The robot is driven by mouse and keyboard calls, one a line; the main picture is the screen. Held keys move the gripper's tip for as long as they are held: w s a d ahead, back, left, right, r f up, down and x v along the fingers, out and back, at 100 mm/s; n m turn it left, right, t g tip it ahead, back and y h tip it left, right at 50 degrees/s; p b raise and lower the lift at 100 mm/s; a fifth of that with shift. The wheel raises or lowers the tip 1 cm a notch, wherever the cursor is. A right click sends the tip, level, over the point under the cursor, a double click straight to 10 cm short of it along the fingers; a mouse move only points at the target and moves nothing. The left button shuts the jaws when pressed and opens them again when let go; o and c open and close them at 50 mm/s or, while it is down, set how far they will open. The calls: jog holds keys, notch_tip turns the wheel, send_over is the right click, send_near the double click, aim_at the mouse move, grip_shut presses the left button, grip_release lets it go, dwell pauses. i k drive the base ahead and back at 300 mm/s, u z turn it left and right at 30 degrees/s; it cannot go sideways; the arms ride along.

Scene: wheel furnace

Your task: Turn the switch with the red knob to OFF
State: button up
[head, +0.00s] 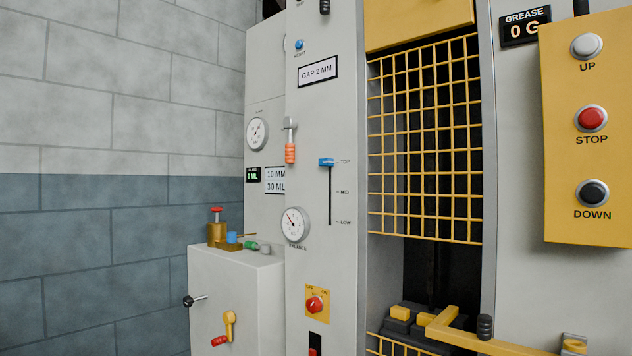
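The switch with the red knob (314,305) sits on a small yellow plate (312,317) low on the grey front panel. Small labels stand above the knob, one to its left and one to its right. They look like OFF on the left and ON on the right. The knob is too small to tell clearly which label it points at. Nothing touches or covers it. My gripper is not in view.
A round gauge (295,224) and a blue-handled slider (327,162) sit above the switch. A dark slot with a red part (312,352) lies below it. A yellow mesh guard (425,140) stands to the right. A grey cabinet (240,290) with levers stands left.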

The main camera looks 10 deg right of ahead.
aim_at(315, 304)
jog(key=u, duration=0.55)
jog(key=k, duration=1.3)
jog(key=z, duration=0.25)
jog(key=i, duration=1.65)
jog(key=u, duration=0.35)
